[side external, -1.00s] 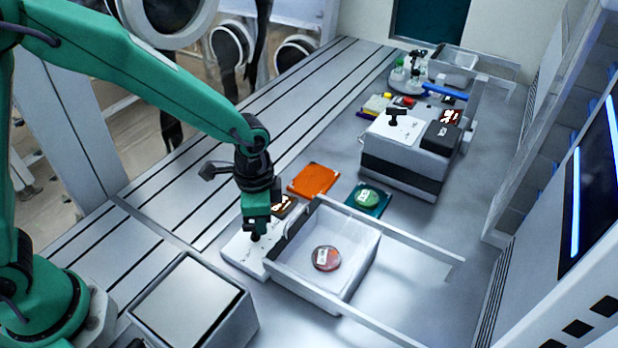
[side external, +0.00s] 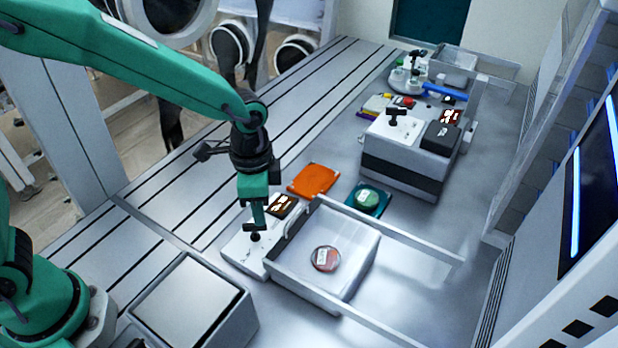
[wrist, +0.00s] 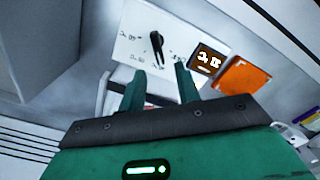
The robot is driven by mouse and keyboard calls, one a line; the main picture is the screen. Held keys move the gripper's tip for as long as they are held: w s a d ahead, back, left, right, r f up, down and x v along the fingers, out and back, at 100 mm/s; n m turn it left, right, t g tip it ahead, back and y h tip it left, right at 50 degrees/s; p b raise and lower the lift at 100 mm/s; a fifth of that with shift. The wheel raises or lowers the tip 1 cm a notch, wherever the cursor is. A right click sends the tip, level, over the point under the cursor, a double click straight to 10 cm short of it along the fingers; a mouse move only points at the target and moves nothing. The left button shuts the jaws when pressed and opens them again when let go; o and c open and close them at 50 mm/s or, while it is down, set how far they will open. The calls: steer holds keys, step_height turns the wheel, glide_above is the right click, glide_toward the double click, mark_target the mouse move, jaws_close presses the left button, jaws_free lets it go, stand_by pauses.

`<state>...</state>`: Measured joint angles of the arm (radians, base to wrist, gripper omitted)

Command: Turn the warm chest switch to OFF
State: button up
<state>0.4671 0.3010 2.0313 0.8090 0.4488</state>
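The near chest has a white top panel (side external: 240,252) with a black T-handled switch (side external: 255,232) and a small orange-lit display (side external: 284,205). I take it for the warm chest. In the wrist view the switch (wrist: 157,47) is a black handle, nearly upright in the picture, among small marks too blurred to read. The lit display (wrist: 207,60) is to its right. My gripper (side external: 258,219) is above the switch. In the wrist view my gripper (wrist: 160,84) has its two green fingers apart with nothing between them; the switch appears beyond the fingertips.
An orange mat (side external: 314,180) and a teal mat with a green dish (side external: 367,198) lie behind. A second chest (side external: 400,165) with a similar switch stands farther back. A grey box (side external: 190,295) is in front.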

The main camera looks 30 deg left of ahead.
steer(key=shift+r, duration=1.75)
steer(key=s+a+r+n+t, duration=0.2)
steer(key=s+a+r+n, duration=0.3)
steer(key=a, duration=0.4)
steer(key=s+a+r+n+t, duration=0.3)
steer(key=s+a+r+n, duration=0.2)
steer(key=s+a+r, duration=0.2)
steer(key=shift+s+a+n+t, duration=0.3)
steer(key=shift+s+a, duration=0.15)
steer(key=shift+a, duration=0.45)
steer(key=shift+r, duration=0.1)
